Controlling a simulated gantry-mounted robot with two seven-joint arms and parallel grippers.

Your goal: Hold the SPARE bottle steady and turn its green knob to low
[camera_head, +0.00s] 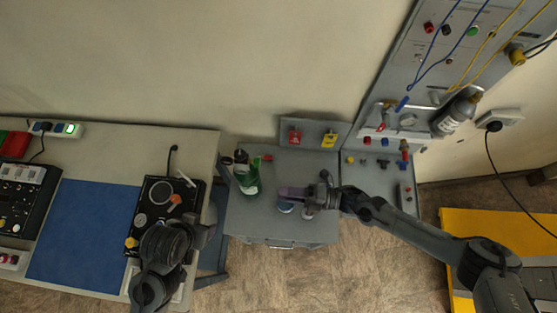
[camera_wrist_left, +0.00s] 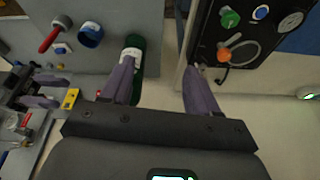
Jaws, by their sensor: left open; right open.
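A green bottle (camera_head: 248,180) with a dark top stands on the grey bench (camera_head: 262,225). I cannot read a SPARE label on it. In the left wrist view the bottle (camera_wrist_left: 137,45) shows behind one finger of my open, empty left gripper (camera_wrist_left: 160,75); I cannot tell whether they touch. My right gripper (camera_head: 290,193) is open over the bench, right of the bottle, near a blue round part (camera_head: 285,207).
The black panel is on the left table, beside a blue mat (camera_head: 80,230). Red and yellow blocks (camera_head: 329,139) are at the bench's back. A grey bottle (camera_head: 455,113) is on the right wall panel. A gap separates table and bench.

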